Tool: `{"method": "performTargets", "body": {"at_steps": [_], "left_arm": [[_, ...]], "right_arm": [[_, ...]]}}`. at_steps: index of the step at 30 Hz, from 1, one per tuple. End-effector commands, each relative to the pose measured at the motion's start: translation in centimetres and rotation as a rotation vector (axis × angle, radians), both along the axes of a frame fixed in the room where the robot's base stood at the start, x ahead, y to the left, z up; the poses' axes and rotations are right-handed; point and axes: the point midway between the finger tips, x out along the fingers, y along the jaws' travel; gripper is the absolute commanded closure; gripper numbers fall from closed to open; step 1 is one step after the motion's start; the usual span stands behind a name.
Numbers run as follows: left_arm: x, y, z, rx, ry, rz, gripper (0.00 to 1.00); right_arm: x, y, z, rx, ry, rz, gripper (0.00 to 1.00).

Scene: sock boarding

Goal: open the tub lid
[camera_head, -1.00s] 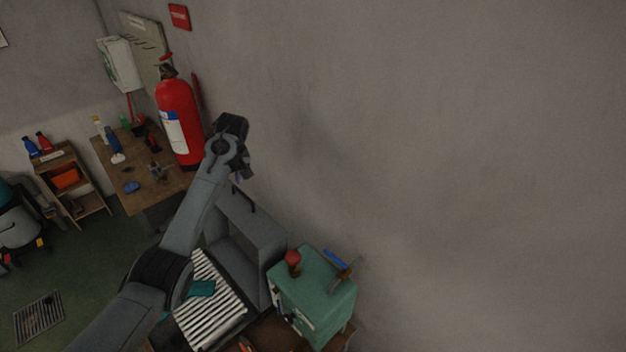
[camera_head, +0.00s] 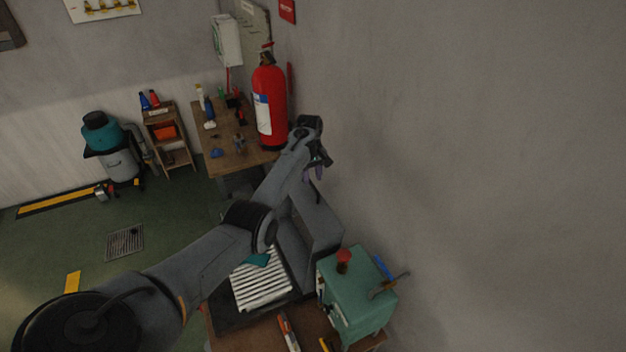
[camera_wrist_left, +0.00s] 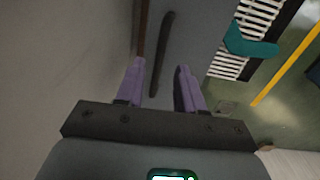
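No thing in view is clearly marked as the tub or its lid. A grey box-like housing (camera_head: 322,222) stands at the back end of the roller bed, and its grey top (camera_wrist_left: 195,40) fills the middle of the left wrist view. A long dark bar (camera_wrist_left: 161,48), like a handle, runs over that top between the finger lines. My left gripper (camera_head: 314,172) hangs above the housing by the wall. Its purple fingers (camera_wrist_left: 160,82) are apart with nothing between them; whether they touch the bar is unclear. My right gripper is out of view.
A white roller bed (camera_head: 262,290) with a teal cloth piece (camera_head: 257,260) lies in front. A green box (camera_head: 358,290) with a red knob (camera_head: 343,256) stands at the right. A red fire extinguisher (camera_head: 270,105) is behind my left wrist. The wall is close on the right.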

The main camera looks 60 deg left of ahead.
Motion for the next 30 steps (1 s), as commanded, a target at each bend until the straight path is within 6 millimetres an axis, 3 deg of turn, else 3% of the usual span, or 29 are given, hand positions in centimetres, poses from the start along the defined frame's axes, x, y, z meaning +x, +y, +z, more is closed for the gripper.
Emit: {"method": "performTargets", "body": {"at_steps": [7, 18, 19, 26, 30], "left_arm": [[0.1, 0.0, -2.3, -0.001, 0.001, -0.001, 0.62], [0.1, 0.0, -2.8, 0.0, -0.001, -0.001, 0.62], [0.1, 0.0, -2.8, 0.0, 0.0, -0.001, 0.64], [0.1, 0.0, -2.8, 0.0, 0.0, -0.001, 0.99], [0.1, 0.0, -2.8, 0.0, 0.0, -0.001, 1.0]], "right_arm": [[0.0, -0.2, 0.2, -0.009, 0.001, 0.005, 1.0], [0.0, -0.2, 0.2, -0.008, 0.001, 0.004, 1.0], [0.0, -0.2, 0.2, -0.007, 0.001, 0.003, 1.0], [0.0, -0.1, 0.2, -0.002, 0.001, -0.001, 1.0], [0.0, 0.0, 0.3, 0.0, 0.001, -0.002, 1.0]]}}
